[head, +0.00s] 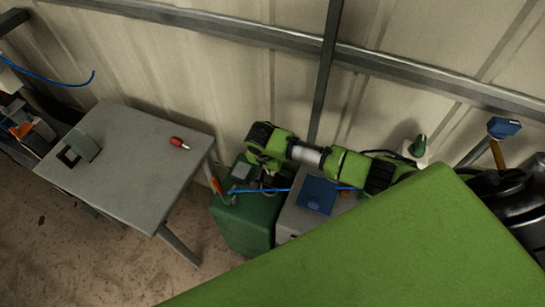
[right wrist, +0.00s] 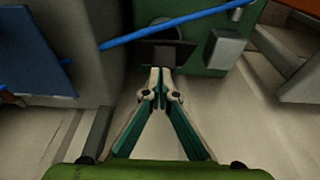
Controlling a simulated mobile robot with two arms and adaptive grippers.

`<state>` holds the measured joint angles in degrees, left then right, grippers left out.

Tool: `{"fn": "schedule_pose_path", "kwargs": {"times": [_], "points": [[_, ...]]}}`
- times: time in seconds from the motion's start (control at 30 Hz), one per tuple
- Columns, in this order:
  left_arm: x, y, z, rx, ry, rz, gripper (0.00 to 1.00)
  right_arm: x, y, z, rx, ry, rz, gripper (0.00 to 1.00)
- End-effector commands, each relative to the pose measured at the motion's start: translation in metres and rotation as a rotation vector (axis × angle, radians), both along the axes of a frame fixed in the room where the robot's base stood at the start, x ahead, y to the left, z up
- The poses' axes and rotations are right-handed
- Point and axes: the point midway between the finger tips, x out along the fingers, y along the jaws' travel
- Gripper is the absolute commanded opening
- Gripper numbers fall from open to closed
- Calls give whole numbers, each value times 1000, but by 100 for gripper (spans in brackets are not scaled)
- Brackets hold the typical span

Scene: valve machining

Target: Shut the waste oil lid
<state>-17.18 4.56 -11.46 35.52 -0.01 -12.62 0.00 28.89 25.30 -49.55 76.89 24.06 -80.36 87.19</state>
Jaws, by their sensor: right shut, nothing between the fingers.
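A green box (head: 243,228) stands on the floor beside a grey box (head: 289,222) in the head view. I take the green box (right wrist: 206,52) for the waste oil container. A small dark plate (right wrist: 166,53) is on it in the right wrist view; I cannot tell if this is the lid or how far open it is. My right gripper (right wrist: 160,76) is shut and empty, its tips close to the dark plate; contact is unclear. In the head view the right gripper (head: 268,183) is over the green box, partly hidden by my arm. My left gripper is out of view.
A blue panel (head: 316,193) lies on the grey box. A thin blue line (right wrist: 170,25) crosses near the plate. The wall is close behind the boxes.

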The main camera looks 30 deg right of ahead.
Motion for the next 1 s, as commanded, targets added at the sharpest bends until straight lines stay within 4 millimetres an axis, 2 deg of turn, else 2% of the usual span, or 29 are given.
{"fn": "schedule_pose_path", "kwargs": {"times": [0.03,0.1,0.33,0.6,1.0], "points": [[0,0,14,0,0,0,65,-5,4,3,-10,-6,0,0],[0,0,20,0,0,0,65,-7,7,0,-32,-23,0,0],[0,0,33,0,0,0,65,-15,16,-12,-113,-95,1,0],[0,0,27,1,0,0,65,-26,29,-30,-243,-205,1,0],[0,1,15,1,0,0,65,-34,40,-48,-242,-207,-1,0]]}}
